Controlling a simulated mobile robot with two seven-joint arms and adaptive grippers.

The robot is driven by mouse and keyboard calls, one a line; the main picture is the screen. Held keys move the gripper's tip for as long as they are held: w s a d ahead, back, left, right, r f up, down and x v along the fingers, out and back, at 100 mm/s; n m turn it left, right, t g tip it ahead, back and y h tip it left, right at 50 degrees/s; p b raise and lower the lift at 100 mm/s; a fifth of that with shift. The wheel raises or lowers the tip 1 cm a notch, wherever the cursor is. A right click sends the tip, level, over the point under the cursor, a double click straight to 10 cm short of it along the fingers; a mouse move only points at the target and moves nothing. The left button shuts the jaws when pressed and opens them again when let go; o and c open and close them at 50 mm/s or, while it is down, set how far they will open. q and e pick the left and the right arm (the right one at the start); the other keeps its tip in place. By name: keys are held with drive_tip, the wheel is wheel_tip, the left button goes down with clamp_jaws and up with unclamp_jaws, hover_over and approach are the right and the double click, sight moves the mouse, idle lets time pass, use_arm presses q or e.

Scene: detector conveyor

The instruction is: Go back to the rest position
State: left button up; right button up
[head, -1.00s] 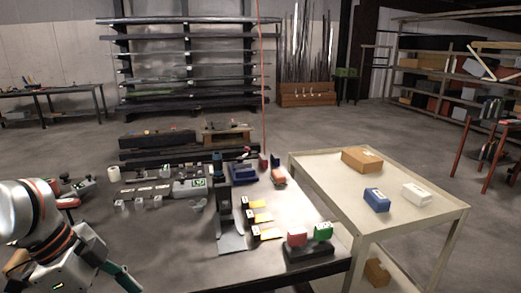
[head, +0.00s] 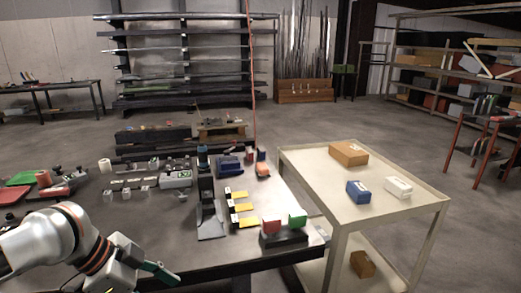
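My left arm comes in from the lower left, over the near left part of the dark worktable (head: 215,262). My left gripper (head: 160,272) is at the bottom edge of the head view, with green finger parts pointing right. Its fingers are partly cut off, so I cannot tell whether they are apart, and no held object shows. My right gripper is not in view. A red block (head: 271,226) and a green block (head: 297,218) stand on a dark base at the table's near right corner, to the right of the gripper and apart from it.
A beige cart (head: 330,195) stands right of the table, carrying a brown box (head: 348,153), a blue box (head: 359,191) and a white box (head: 398,187). Yellow-marked pieces (head: 243,208) and a grey upright device (head: 208,215) are on the table. Open floor lies behind the cart.

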use_arm(q)
drive_tip(key=w+d+f+n+t+h, duration=0.1)
drive_tip(key=w+d+f+n+t, duration=0.25)
drive_tip(key=f, duration=0.45)
drive_tip(key=w+d+f+n+t+h, duration=0.1)
drive_tip(key=w+d+f+n+t, duration=0.2)
drive_tip(key=f, duration=0.4)
drive_tip(key=s+a+f+n+y, duration=0.2)
drive_tip(key=s+a+f, duration=0.3)
drive_tip(key=s+f, duration=0.3)
drive_tip(key=s+a+f+n+t+y, duration=0.1)
drive_tip(key=s+a+f+y, duration=0.3)
drive_tip(key=s+f, duration=0.5)
drive_tip(key=shift+a+f+n, duration=0.35)
drive_tip(key=shift+f+n, duration=0.1)
drive_tip(key=shift+f, duration=0.15)
